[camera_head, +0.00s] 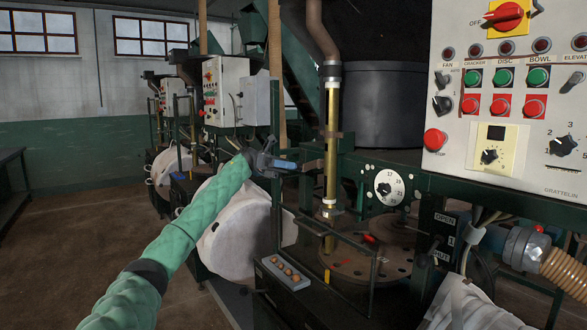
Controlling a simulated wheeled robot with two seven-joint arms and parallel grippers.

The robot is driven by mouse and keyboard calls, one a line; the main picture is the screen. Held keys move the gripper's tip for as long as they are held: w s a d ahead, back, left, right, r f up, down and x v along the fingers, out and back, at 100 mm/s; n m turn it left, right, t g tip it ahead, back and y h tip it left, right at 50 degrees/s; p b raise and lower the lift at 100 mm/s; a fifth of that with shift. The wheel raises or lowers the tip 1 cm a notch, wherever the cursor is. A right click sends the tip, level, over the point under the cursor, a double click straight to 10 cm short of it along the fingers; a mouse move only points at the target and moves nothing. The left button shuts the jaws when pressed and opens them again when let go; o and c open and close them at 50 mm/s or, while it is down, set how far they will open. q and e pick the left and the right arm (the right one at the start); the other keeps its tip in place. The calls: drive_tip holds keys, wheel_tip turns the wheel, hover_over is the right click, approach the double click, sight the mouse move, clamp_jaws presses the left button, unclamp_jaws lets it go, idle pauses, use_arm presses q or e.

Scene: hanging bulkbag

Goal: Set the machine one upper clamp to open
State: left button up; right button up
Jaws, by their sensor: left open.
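My left arm, in a green padded sleeve, reaches in from the lower left. My left gripper (268,161) is open beside the upright pipe of the nearest machine. A small blue piece (286,165) shows right at its fingers, by a dark bracket (312,164); I cannot tell whether it lies between the fingers. At the machine's right, a dark lever (434,251) stands beside a plate (445,232) lettered OPEN above and SHUT below. I cannot tell surely which part is the upper clamp. My right gripper is not in view.
A control panel (515,150) with red and green buttons fills the upper right. A yellow sight tube (332,140) and a round dial (389,187) are close by. A white bag (240,232) hangs below the gripper. A ribbed hose (563,271) is at the right. Open floor lies left.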

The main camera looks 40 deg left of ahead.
use_arm(q)
drive_tip(key=a, duration=0.7)
drive_tip(key=shift+s+a, duration=0.4)
drive_tip(key=shift+s, duration=0.05)
drive_tip(key=shift+c, duration=0.5)
